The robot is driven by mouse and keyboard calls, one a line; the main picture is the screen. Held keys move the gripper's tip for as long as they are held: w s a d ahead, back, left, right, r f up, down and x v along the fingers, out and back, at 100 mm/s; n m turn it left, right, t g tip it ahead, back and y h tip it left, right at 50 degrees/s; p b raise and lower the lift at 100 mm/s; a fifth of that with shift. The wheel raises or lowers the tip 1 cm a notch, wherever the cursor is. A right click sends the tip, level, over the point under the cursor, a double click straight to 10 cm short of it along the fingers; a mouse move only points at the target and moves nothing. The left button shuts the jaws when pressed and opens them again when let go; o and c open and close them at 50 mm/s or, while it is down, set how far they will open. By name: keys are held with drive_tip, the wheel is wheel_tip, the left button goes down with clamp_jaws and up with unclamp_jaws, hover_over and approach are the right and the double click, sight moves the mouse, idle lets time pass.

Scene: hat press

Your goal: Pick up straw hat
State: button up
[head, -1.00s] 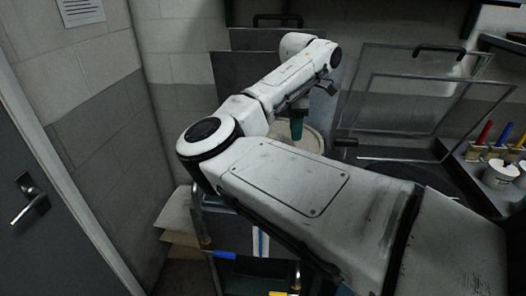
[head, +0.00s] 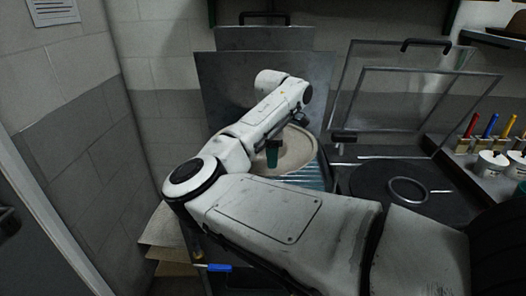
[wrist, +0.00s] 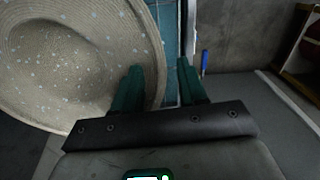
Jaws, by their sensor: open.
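The straw hat (head: 299,150) is a beige, wide-brimmed hat at the middle of the head view, partly hidden behind my arm. It fills the upper left of the wrist view (wrist: 60,60), with pale specks over its weave. My gripper (wrist: 162,80) has two teal fingers set apart with nothing clamped. In the wrist view the left finger overlaps the hat's brim and the right finger is outside it. The brim's edge appears in the gap between them; their depth is unclear. In the head view one teal finger (head: 271,154) shows in front of the hat.
A blue striped surface (head: 312,176) lies beside the hat. A dark round plate with a metal ring (head: 408,189) is at right, below raised clear frames (head: 415,105). Brushes and white pots (head: 488,165) stand at far right. Metal sheets (head: 225,85) stand behind the hat.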

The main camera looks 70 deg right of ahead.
sight(270, 174)
drive_tip(key=shift+w+a+f+p, duration=0.15)
drive_tip(key=shift+f+p, duration=0.65)
drive_tip(key=shift+f, duration=1.95)
drive_tip(key=shift+c, duration=0.4)
clamp_jaws()
